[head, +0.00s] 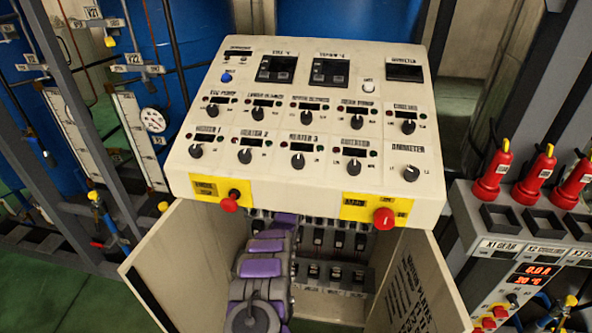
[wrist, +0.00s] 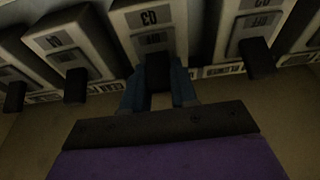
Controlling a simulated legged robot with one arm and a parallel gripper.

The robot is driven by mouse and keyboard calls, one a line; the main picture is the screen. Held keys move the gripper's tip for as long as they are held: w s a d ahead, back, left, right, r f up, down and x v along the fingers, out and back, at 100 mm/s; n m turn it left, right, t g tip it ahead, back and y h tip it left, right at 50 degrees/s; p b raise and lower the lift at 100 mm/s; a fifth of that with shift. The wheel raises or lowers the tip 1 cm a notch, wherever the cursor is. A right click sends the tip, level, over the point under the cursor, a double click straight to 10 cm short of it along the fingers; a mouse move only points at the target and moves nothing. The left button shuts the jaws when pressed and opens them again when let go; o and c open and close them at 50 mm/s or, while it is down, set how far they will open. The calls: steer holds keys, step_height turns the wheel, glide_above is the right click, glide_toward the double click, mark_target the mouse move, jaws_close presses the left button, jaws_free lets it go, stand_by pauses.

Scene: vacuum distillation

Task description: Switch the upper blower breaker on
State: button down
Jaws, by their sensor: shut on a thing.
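My gripper (wrist: 158,92) is shut on a dark breaker lever (wrist: 157,70) in the wrist view, with a blue finger on each side of it. The lever belongs to a light breaker (wrist: 150,20) whose label reads like Q3, seen upside down. In the head view my purple and grey arm reaches into the open cabinet below the control panel. An upper row of breakers (head: 317,236) shows there behind the arm, and my gripper is hidden. I cannot tell from the labels which breaker is the upper blower one.
Neighbouring breakers with similar levers stand close on the left (wrist: 72,50) and right (wrist: 252,25). A lower row of devices (head: 335,276) sits inside the cabinet. Open doors (head: 180,262) flank it, and the control panel (head: 300,130) overhangs it with red knobs.

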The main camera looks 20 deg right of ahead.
steer(key=shift+w+r+g+y+p, duration=0.1)
steer(key=shift+r+g+y+p, duration=0.5)
steer(key=shift+p, duration=0.7)
steer(key=shift+f, duration=0.2)
steer(key=c, duration=0.9)
jaws_free()
steer(key=shift+f, duration=0.1)
steer(key=p+v, duration=0.3)
steer(key=v, duration=1.4)
steer(key=shift+a+p, duration=0.3)
steer(key=shift+p, duration=0.1)
steer(key=shift+f, duration=0.1)
